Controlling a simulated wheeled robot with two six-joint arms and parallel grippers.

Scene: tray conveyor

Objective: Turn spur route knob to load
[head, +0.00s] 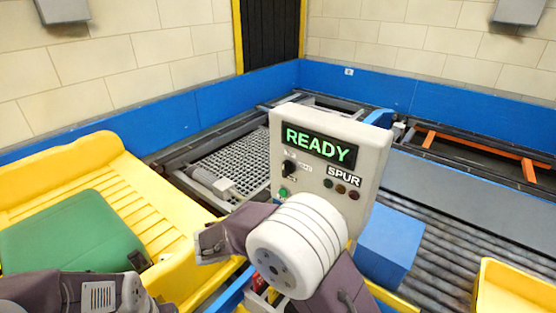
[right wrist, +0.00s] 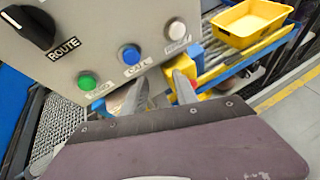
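The control box (head: 368,161) stands in the middle of the head view, with a green READY display (head: 319,145) and a SPUR label. Its black route knob (head: 289,167) is on the left of the face. In the right wrist view the knob (right wrist: 28,27) is at the upper left, its white pointer line towards the upper left and ROUTE printed beside it. My right gripper (right wrist: 158,82) has its fingers apart and empty, below the buttons and away from the knob. My right arm crosses the head view below the box. Only part of my left arm shows, at lower left.
Green (right wrist: 87,81), blue (right wrist: 130,54) and white (right wrist: 174,28) buttons line the box near my right gripper. A yellow bin (head: 185,255) with a green item (head: 72,232) stands left. A blue box (head: 390,245) and another yellow tray (head: 515,290) are right, by the rollers.

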